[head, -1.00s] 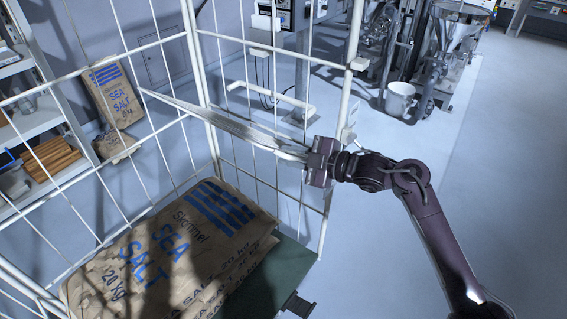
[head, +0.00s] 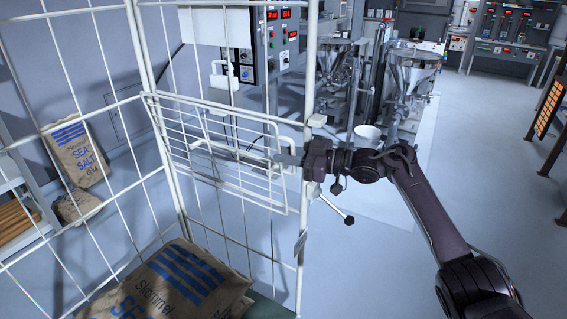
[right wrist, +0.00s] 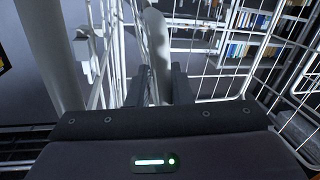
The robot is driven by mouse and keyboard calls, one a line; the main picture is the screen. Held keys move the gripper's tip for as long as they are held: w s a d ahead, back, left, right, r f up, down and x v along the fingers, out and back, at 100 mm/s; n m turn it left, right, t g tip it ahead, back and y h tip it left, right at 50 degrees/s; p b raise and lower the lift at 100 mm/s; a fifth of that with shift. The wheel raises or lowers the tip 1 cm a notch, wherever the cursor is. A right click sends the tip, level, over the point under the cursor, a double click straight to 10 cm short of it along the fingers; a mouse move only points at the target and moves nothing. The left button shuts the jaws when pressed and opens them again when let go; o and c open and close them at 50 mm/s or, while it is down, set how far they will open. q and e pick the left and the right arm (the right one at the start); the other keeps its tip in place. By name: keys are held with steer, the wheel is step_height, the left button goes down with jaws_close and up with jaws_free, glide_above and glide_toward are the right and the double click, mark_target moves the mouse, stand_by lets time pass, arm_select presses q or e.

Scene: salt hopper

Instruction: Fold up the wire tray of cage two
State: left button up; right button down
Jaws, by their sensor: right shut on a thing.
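The wire tray (head: 225,178) of the cage is a white wire panel beside the cage's far side. In the head view its broad face shows, standing steeply; I cannot tell if it lies flush against the side mesh. My right gripper (head: 284,160) is at the tray's right end, shut on its wire. In the right wrist view a white bar runs between the two dark fingers (right wrist: 160,88). The cage (head: 138,60) has white posts and thin wire mesh. My left gripper is not in view.
A sea salt sack (head: 180,282) lies low in the cage. Another sack (head: 76,150) leans by the wall at the left. Machines with a white bucket (head: 367,136) stand behind the cage. The floor (head: 470,190) to the right is clear.

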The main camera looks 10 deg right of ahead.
steer(key=shift+w+d+f, duration=0.1)
steer(key=shift+f, duration=0.05)
stand_by(0.3)
steer(key=c, duration=1.5)
jaws_free()
steer(key=b+v, duration=0.1)
steer(key=v, duration=0.6)
steer(key=shift+d+b, duration=0.3)
steer(key=shift+d, duration=0.05)
